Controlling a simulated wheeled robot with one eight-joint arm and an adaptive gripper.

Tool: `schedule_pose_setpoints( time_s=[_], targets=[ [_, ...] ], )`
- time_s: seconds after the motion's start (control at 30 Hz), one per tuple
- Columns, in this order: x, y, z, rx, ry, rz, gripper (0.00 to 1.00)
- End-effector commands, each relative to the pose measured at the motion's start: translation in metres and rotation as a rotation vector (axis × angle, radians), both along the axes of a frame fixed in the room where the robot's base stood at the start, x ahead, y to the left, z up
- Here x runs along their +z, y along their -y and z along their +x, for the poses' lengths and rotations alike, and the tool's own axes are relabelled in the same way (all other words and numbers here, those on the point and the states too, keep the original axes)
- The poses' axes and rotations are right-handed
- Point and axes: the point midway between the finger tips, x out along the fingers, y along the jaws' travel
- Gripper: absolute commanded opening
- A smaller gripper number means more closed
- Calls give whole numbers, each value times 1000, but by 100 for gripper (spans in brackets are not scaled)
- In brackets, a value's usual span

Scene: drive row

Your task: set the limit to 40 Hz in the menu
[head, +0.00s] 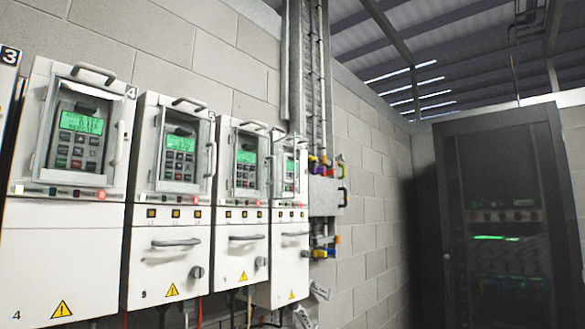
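A row of white drive cabinets hangs on the block wall at the left. The nearest full one, marked 4 (66,255), has a keypad panel (79,140) with a lit green display (82,122) behind a framed cover with handles. Three more drives stand beyond it, with a second green display (179,143), a third (246,143) and a fourth, narrow one (289,165). The display text is too small to read, so I cannot tell the menu or the limit value. Red lamps glow below the panels. My gripper is not in view.
Part of another cabinet, marked 3 (10,56), is cut off at the left edge. Cover handles and door handles (175,242) stick out from the drives. A dark rack (506,215) stands at the right. Colored connectors (322,165) and conduits run up the wall.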

Motion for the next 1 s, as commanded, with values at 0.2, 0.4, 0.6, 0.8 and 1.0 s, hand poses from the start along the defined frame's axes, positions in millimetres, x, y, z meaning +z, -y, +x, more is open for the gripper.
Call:
schedule_pose_setpoints(
  time_s=[0.2, 0.4, 0.6, 0.8, 1.0],
  targets=[
    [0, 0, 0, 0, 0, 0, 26],
    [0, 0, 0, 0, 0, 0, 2],
    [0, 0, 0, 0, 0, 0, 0],
    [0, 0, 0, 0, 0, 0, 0],
    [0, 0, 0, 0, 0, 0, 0]
  ],
)
